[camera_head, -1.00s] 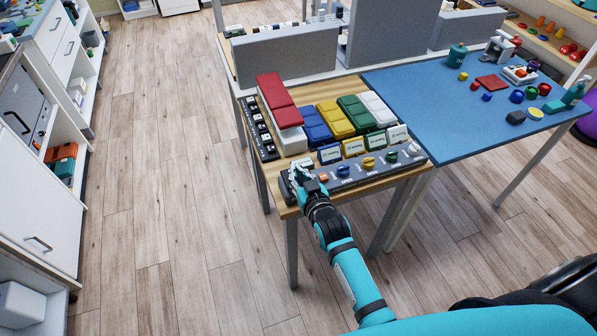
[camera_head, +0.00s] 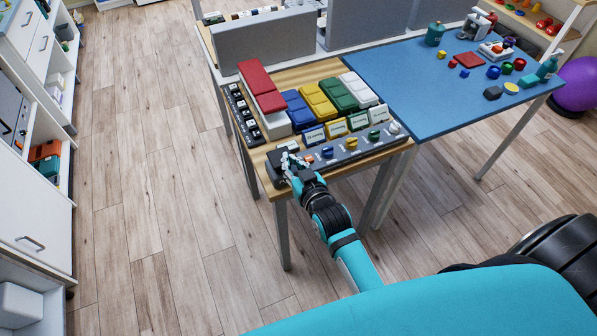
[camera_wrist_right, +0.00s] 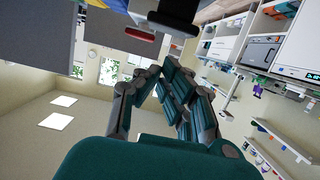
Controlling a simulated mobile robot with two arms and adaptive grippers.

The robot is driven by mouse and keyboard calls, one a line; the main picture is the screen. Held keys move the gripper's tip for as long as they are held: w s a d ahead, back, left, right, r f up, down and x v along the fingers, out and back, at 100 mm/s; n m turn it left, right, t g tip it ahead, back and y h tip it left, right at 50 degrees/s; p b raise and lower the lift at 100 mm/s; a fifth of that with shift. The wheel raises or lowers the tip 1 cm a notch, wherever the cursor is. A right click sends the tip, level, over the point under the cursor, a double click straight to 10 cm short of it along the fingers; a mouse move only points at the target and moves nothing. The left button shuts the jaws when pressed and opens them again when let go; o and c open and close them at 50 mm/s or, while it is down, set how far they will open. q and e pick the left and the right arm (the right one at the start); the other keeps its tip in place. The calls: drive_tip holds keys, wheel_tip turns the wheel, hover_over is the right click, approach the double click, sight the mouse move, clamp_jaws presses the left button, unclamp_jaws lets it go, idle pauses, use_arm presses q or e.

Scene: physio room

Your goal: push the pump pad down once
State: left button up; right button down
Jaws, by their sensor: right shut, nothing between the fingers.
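My right gripper (camera_head: 290,160) is shut and empty at the front left corner of the wooden table (camera_head: 262,154). It is over or beside a dark grey block (camera_head: 271,178) at the left end of the grey strip with coloured knobs (camera_head: 352,150). This block may be the pump pad; the gripper partly covers it, and I cannot tell whether they touch. In the right wrist view, the closed dark teal fingers (camera_wrist_right: 165,77) point up towards a dark object with a red patch (camera_wrist_right: 139,34). My left gripper is not in view.
Red (camera_head: 262,88), blue (camera_head: 299,109), yellow (camera_head: 318,101), green (camera_head: 338,93) and white (camera_head: 358,88) blocks stand behind the strip. The floor left of the tables is clear.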

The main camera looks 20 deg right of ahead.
drive_tip(key=v, duration=0.4)
drive_tip(key=shift+s, duration=0.15)
drive_tip(key=shift+d, duration=0.1)
idle(0.9)
